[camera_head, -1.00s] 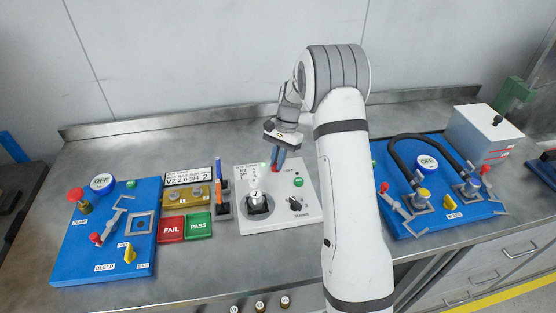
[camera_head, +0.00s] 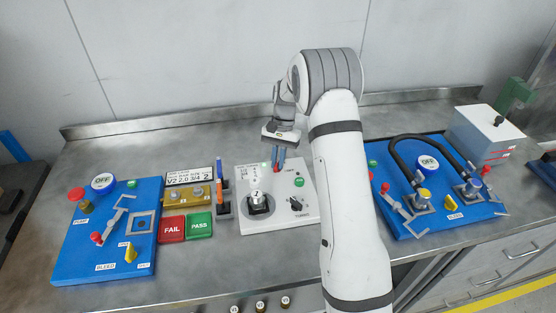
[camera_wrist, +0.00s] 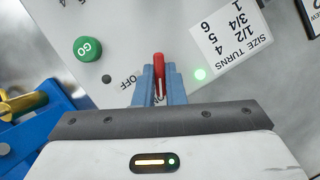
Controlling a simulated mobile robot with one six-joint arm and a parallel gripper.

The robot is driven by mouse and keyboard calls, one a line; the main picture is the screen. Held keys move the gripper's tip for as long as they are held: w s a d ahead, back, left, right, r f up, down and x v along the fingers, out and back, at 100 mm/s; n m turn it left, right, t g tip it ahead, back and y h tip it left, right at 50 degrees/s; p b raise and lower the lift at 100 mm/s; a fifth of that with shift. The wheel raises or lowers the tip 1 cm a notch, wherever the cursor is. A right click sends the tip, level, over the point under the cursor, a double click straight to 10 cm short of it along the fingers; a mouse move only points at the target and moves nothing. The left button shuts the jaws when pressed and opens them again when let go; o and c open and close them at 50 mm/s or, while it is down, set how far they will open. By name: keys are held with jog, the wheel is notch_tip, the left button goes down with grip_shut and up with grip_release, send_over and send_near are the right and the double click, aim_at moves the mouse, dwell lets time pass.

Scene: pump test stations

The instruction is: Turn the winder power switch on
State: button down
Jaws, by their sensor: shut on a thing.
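The winder (camera_head: 300,215) is a light grey panel in the middle of the bench, with a knob, a black selector and a green GO button (camera_wrist: 87,49). Its power switch has a red lever (camera_wrist: 159,63) that shows between the blue fingertips in the wrist view, near OFF and partly hidden ON lettering. My gripper (camera_wrist: 158,85) is shut on this red lever. A green lamp (camera_wrist: 200,74) beside the lever glows. In the head view my gripper (camera_head: 279,160) reaches down to the panel's back edge, and its fingers hide most of the switch.
Blue pump stations stand to the left (camera_head: 75,250) and right (camera_head: 440,225). Red FAIL (camera_head: 171,230) and green PASS (camera_head: 199,227) pads lie left of the winder. A printed size-and-turns label (camera_wrist: 232,35) is close to the fingers.

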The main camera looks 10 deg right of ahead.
jog(key=c, duration=1.5)
grip_release()
jog(key=v, duration=0.7)
jog(key=shift+w+r+b, duration=0.15)
jog(key=shift+r+b, duration=0.2)
jog(key=shift+b, duration=0.05)
jog(key=shift+d, duration=0.1)
